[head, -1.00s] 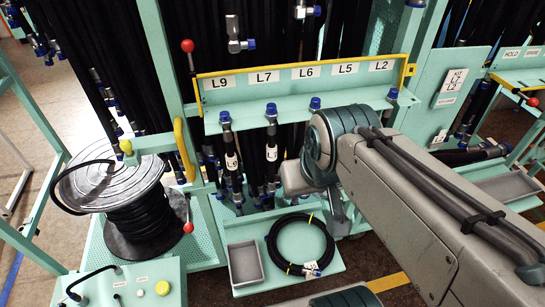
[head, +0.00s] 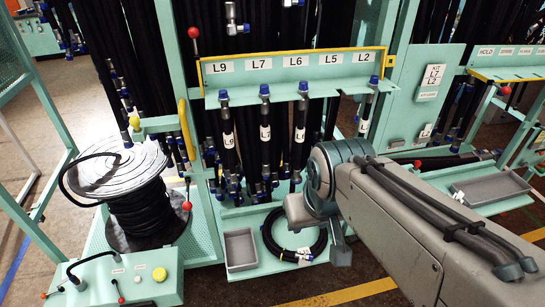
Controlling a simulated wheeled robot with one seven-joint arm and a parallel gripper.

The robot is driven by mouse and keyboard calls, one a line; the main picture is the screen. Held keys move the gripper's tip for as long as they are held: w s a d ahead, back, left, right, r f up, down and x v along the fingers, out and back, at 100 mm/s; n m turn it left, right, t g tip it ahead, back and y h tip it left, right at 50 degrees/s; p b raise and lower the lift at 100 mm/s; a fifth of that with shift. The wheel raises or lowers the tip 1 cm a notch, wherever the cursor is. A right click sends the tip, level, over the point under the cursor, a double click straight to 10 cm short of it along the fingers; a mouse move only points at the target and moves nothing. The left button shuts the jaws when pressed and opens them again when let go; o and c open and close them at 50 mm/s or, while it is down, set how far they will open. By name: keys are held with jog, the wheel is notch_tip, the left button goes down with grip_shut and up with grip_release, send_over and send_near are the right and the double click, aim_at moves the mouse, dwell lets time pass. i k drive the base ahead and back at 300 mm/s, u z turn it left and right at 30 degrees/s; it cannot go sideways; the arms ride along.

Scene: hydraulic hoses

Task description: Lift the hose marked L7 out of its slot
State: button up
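The L7 hose (head: 265,140) is black with a blue-capped metal fitting at its top and a white tag. It hangs upright in the green rack's slot below the L7 label (head: 259,64). The L9 hose (head: 229,140) hangs to its left and the L6 hose (head: 300,125) to its right. My arm comes in from the lower right, and its end, with what seems to be my gripper (head: 340,255), is low in front of the rack, right of and apart from the L7 hose. I cannot make out the fingers' opening.
The L2 hose (head: 367,110) hangs at the right; no hose shows below L5. A coiled hose (head: 293,240) and a grey tray (head: 241,248) lie below. A hose reel (head: 140,190) stands left, near a red-knobbed lever (head: 194,33). A second grey tray (head: 490,188) is right.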

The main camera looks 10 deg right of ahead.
aim_at(265, 131)
jog(key=u, duration=0.05)
jog(key=k, duration=0.65)
jog(key=z, duration=0.85)
jog(key=i, duration=1.4)
jog(key=u, duration=0.35)
